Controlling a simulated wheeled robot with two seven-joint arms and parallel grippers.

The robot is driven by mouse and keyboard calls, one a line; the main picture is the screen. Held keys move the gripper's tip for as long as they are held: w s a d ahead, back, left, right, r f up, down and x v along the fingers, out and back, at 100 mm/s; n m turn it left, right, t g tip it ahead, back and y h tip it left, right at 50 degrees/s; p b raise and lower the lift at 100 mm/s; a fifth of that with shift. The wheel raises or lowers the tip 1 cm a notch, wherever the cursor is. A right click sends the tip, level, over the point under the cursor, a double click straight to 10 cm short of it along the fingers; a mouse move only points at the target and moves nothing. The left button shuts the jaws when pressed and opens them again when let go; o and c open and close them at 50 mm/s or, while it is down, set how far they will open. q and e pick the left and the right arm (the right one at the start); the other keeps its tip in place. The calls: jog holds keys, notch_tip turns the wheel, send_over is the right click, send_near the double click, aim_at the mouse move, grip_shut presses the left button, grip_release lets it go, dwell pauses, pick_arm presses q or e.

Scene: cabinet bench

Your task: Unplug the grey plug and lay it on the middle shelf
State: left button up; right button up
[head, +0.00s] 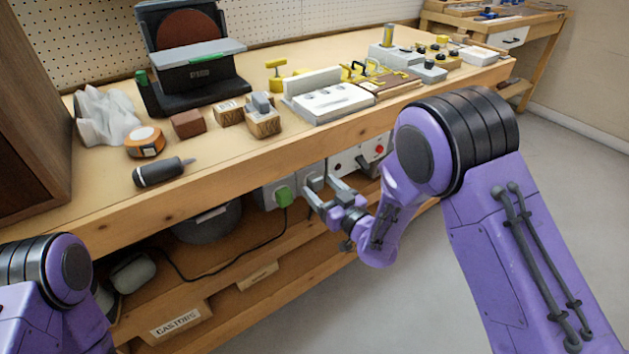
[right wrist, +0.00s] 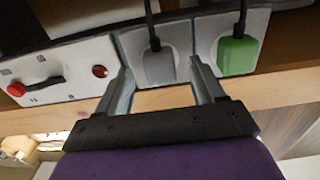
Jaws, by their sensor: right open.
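The grey plug (right wrist: 160,66) sits in a white wall socket and has a black cord. In the right wrist view it lies between the tips of my right gripper (right wrist: 163,76), which is open around it, with no clear contact on either side. In the head view my right gripper (head: 322,200) is under the bench's front edge, at the sockets, and it mostly hides the grey plug. Shelving (head: 228,262) runs below the bench top; I cannot tell which level is the middle shelf. My left gripper is out of view.
A green plug (right wrist: 238,55) with a cord (head: 232,277) sits in the neighbouring socket. The bench top (head: 215,160) overhangs the sockets. A dark round object (head: 208,222) stands on the shelving.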

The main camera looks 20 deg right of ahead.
jog(key=shift+w+a, duration=0.25)
jog(key=shift+w, duration=0.45)
dwell(0.6)
grip_shut()
jog(key=shift+s, duration=0.15)
jog(key=shift+v, duration=2.9)
